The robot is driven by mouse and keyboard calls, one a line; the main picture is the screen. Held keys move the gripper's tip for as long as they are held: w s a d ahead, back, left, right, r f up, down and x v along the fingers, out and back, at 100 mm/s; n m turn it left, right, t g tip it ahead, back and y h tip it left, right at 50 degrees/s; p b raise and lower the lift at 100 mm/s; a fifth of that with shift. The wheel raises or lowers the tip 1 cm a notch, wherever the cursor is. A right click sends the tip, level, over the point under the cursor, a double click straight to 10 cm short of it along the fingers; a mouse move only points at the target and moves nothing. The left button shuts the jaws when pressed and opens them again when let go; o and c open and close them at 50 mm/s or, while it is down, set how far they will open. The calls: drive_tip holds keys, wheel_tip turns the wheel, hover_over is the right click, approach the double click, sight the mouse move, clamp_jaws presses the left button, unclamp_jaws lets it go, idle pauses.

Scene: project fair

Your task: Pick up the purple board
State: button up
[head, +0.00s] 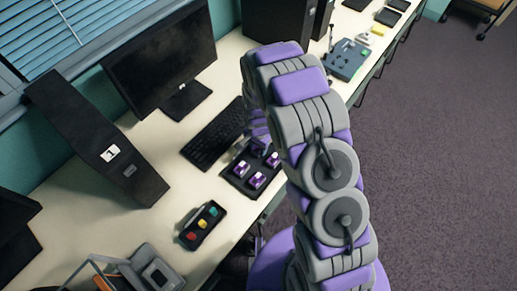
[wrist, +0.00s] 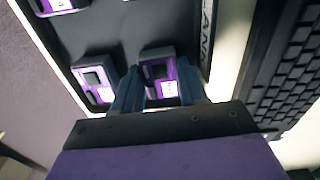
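Several small purple boards with grey-black parts sit in a dark tray (wrist: 112,38) on the desk. In the head view the tray (head: 237,184) holds purple boards, one near the front (head: 257,181) and one at the left (head: 241,169). In the wrist view one purple board (wrist: 160,72) lies between the two fingers of my gripper (wrist: 157,82). The fingers stand apart, one on each side of it; contact is not clear. Another purple board (wrist: 95,78) lies just left of it. My arm partly hides the gripper in the head view.
A black keyboard (head: 212,135) lies close beside the tray. A box with red, yellow and green buttons (head: 201,225) stands in front. A monitor (head: 160,55) and a dark upright panel (head: 85,130) stand behind. Open floor (head: 440,150) lies to the right.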

drive_tip(key=c, duration=0.3)
